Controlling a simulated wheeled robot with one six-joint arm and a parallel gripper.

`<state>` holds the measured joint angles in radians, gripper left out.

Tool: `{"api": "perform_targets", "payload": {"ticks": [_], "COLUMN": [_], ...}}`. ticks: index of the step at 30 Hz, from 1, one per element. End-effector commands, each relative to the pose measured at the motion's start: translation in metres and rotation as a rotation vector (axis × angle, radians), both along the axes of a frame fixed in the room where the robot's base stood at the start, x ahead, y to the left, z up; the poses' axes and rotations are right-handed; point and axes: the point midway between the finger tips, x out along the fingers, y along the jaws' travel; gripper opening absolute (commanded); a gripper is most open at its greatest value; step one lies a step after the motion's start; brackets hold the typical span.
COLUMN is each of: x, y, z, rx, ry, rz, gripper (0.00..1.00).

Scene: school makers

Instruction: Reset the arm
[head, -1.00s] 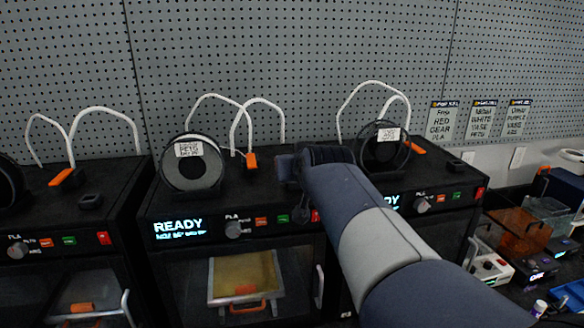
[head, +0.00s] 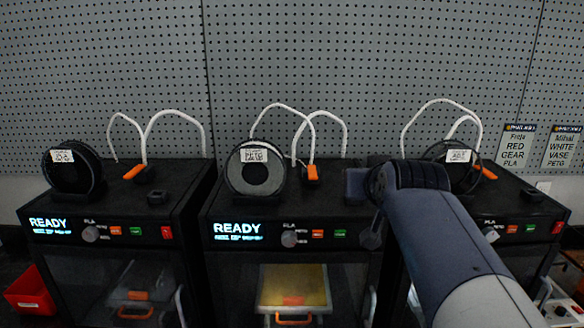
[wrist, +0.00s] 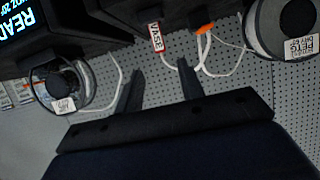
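My arm (head: 440,230) reaches in from the lower right in the head view, and its end is in front of the middle and right printers. My gripper (wrist: 160,67) shows in the wrist view with its two dark fingers apart and nothing between them. Its fingertips are hard to make out in the head view. Beyond the fingers, the wrist view shows a small red-and-white tag reading VASE (wrist: 156,37), apart from them.
Three black printers stand in a row: left (head: 110,205), middle (head: 215,210) and right (head: 530,205). White tubes and spools, including the middle spool (head: 238,178), rise from their tops. A pegboard (head: 300,60) stands behind. A red bin (head: 30,292) is at lower left.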

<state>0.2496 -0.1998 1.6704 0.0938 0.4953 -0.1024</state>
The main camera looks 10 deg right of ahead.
Motion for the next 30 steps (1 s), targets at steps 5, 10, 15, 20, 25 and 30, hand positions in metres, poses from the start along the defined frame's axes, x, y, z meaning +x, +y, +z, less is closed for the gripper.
{"api": "perform_targets", "payload": {"ticks": [5,10,15,20,25,30], "x": [0.020,0.043,0.066,0.087,0.105,0.105], "y": [-0.004,-0.008,-0.013,-0.017,-0.021,-0.021], "z": [-0.008,-0.018,-0.027,-0.037,-0.044,-0.035], "rx": [0.002,0.002,0.002,0.002,0.000,0.000], "ry": [0.006,0.006,0.004,0.005,0.003,-0.002], "rz": [0.001,0.001,0.001,0.001,0.000,0.001], "gripper": [0.37,0.37,0.37,0.37,0.37,0.37]}}
